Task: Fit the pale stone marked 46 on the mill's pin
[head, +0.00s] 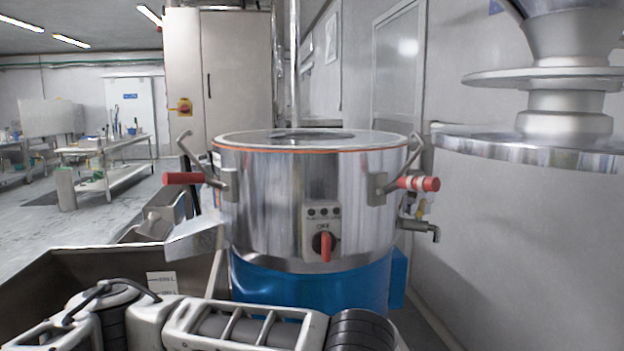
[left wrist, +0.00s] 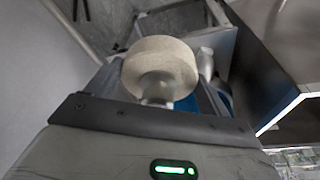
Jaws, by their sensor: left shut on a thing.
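A pale round stone (left wrist: 160,64) shows in the left wrist view, just beyond the dark edge of my left gripper's body. My left gripper (left wrist: 157,99) is shut on the stone, with a short metallic piece showing at the stone's near side. No 46 mark is legible on the visible faces. The mill (head: 290,195) stands upright in the middle of the head view, a steel drum with an orange rim line on a blue base. Its top has a dark round area, but no pin can be made out. My right gripper is not in view.
Red-tipped handles (head: 183,178) and (head: 418,183) stick out from the drum. A control knob (head: 325,245) and a tap (head: 420,228) are on it. A large steel machine (head: 545,150) overhangs at right. A steel trough (head: 60,275) lies at lower left.

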